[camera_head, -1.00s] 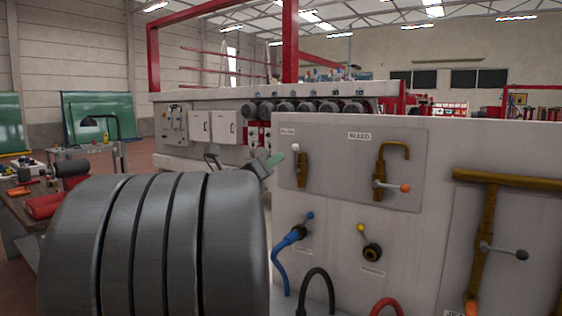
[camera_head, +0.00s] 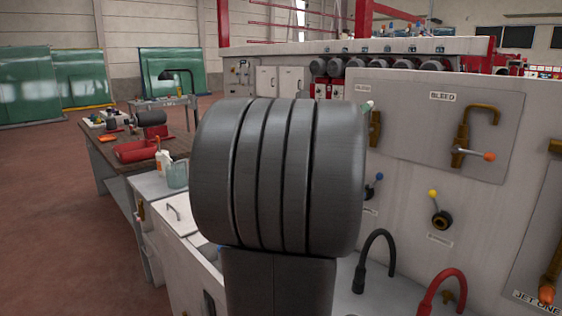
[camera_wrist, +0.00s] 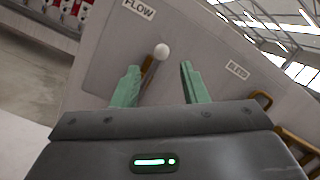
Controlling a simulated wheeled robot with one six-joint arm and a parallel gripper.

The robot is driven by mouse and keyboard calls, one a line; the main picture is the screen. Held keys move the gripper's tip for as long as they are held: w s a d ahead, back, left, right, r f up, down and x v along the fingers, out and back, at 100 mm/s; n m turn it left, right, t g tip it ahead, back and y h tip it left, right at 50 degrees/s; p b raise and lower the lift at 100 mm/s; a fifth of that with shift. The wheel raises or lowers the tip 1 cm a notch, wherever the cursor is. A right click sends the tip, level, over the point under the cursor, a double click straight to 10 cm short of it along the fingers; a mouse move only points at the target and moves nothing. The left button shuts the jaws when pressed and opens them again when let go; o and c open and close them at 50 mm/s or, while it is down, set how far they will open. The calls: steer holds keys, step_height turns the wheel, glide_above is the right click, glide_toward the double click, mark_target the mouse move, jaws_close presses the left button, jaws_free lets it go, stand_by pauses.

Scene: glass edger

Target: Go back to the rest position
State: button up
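My gripper (camera_wrist: 160,88) shows in the wrist view with its two green fingers spread apart and nothing between them. It faces the grey panel of the machine (camera_head: 425,120). Beyond the fingers is the white-knobbed lever (camera_wrist: 161,51) under the FLOW label (camera_wrist: 138,9), with clear space seeming to lie between. In the head view my arm covers the middle and hides most of the gripper. The BLEED valve (camera_head: 462,140) with its orange-tipped lever is to the right.
A yellow-tipped valve (camera_head: 440,215), a black hose (camera_head: 378,250) and a red hose (camera_head: 442,285) stick out of the machine front. A workbench (camera_head: 110,152) with a red tool and bottles stands at left. The floor (camera_head: 50,230) at far left is clear.

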mark_target(371, 106)
steer(key=p+x, duration=0.1)
steer(key=x, duration=0.6)
steer(key=shift+w+d+r, duration=0.1)
steer(key=shift+w+d, duration=0.1)
steer(key=shift+d, duration=0.1)
steer(key=b+v, duration=0.2)
steer(key=v, duration=1.2)
steer(key=p+x, duration=0.2)
steer(key=x, duration=1.1)
steer(key=shift+w+d+r, duration=0.15)
steer(key=shift+w+d, duration=0.05)
steer(key=shift+d+m, duration=0.25)
steer(key=shift+m, duration=0.05)
steer(key=shift+s+d+m+g+h+b, duration=0.2)
steer(key=shift+s+m+b, duration=0.1)
steer(key=shift+m, duration=0.4)
steer(key=shift+s+d+m+g+h+b, duration=0.1)
steer(key=shift+s+d+m+g+b, duration=0.15)
steer(key=shift+m, duration=0.45)
steer(key=shift+a, duration=0.1)
